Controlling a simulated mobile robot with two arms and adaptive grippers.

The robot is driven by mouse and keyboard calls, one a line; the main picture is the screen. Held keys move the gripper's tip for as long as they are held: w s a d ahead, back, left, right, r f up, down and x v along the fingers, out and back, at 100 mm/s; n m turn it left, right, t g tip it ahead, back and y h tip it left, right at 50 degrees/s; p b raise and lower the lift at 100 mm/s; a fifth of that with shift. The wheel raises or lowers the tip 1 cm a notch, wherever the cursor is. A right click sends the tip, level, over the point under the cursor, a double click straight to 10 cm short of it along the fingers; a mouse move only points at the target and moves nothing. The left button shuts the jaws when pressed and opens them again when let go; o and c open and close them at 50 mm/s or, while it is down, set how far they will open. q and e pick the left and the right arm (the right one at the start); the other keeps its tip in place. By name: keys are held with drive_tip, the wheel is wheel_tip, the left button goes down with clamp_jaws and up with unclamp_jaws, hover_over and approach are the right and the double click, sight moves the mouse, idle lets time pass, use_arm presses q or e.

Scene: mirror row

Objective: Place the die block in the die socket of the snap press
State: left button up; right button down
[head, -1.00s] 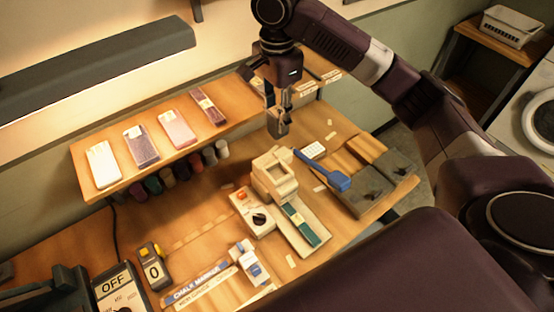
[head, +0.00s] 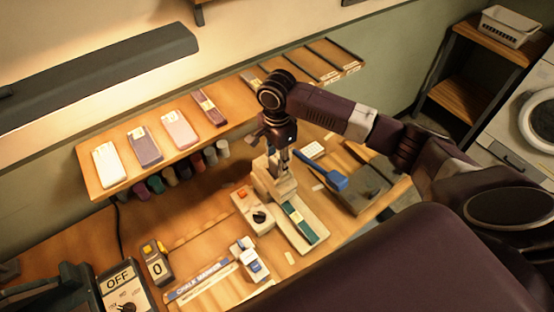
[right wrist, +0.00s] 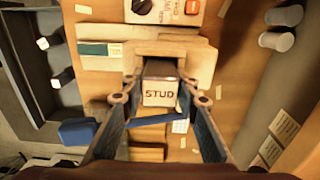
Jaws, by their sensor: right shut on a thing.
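The snap press (head: 286,188) is a cream machine on the wooden table, with a long base carrying a teal strip (head: 301,223). My right gripper (head: 279,166) is over its upper body. In the right wrist view, my right gripper (right wrist: 161,99) is shut on the die block (right wrist: 160,93), a grey block with a cream face marked STUD. The block is at the cream press body (right wrist: 197,62). The die socket is hidden behind block and fingers, so I cannot tell whether the block touches it.
A blue-headed tool (head: 337,181) lies right of the press, by a dark tray (head: 362,196). A control box (head: 253,211) with an orange button and black knob stands at its left. A shelf (head: 110,186) with fabric-like packs runs behind. Table between marker strip and shelf is mostly clear.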

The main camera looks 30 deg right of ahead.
sight(277, 159)
drive_tip(key=shift+f, duration=0.1)
drive_tip(key=c, duration=1.8)
unclamp_jaws()
drive_tip(key=o, duration=0.3)
use_arm(q)
drive_tip(key=shift+w+a, duration=0.1)
drive_tip(key=shift+w, duration=0.45)
use_arm(e)
wheel_tip(277, 159, up, 11)
drive_tip(key=b, duration=0.3)
drive_tip(key=shift+r, duration=0.2)
use_arm(q)
drive_tip(key=shift+s+f, duration=0.15)
drive_tip(key=shift+f, duration=0.7)
drive_tip(key=shift+s+f, duration=0.15)
drive_tip(key=shift+f, duration=0.65)
use_arm(e)
drive_tip(key=shift+r, duration=0.4)
